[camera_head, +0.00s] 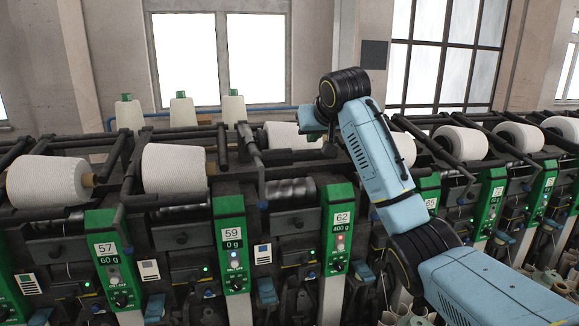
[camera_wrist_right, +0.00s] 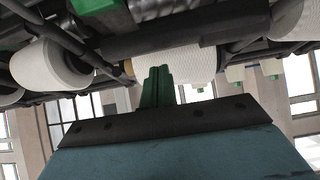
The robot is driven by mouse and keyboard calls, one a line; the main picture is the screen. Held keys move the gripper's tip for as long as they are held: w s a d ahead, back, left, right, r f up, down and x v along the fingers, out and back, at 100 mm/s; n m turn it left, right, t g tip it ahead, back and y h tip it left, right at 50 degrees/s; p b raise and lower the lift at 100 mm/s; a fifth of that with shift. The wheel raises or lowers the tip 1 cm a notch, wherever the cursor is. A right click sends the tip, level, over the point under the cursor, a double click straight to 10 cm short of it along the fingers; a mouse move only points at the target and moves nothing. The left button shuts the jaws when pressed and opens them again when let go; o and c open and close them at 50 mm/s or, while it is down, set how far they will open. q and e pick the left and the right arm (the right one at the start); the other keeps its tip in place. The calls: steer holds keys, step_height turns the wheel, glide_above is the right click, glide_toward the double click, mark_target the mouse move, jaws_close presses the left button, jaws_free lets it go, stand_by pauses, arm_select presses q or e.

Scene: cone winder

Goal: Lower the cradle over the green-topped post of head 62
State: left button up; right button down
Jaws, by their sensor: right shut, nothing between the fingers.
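Head 62 has a green-topped post (camera_head: 338,225) with a panel reading 62 and 400 g, right of centre in the head view. Its white yarn cone (camera_head: 285,136) sits higher and further back than the cone to its left, in a dark cradle (camera_head: 248,142) that appears raised. My right gripper (camera_head: 322,132) is at that cone's right end, partly hidden by my own arm. In the right wrist view its green fingers (camera_wrist_right: 157,86) are shut and empty, below a dark bar (camera_wrist_right: 165,40) and the cone (camera_wrist_right: 185,66). Contact cannot be told. My left gripper is out of view.
Neighbouring heads 59 (camera_head: 231,240) and 57 (camera_head: 106,255) stand to the left with lowered white cones (camera_head: 174,170). More cones (camera_head: 461,142) and green posts line the right. Dark rails run across the machine. Several green-tipped cones (camera_head: 182,110) stand behind.

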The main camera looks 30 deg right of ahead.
mark_target(314, 157)
steer(key=shift+f, duration=0.1)
steer(key=shift+f+b, duration=1.3)
steer(key=shift+f, duration=1.5)
steer(key=s+r+p, duration=0.4)
steer(key=r, duration=0.3)
steer(key=shift+a+r, duration=0.2)
steer(key=shift+a, duration=0.25)
steer(key=shift+f, duration=0.1)
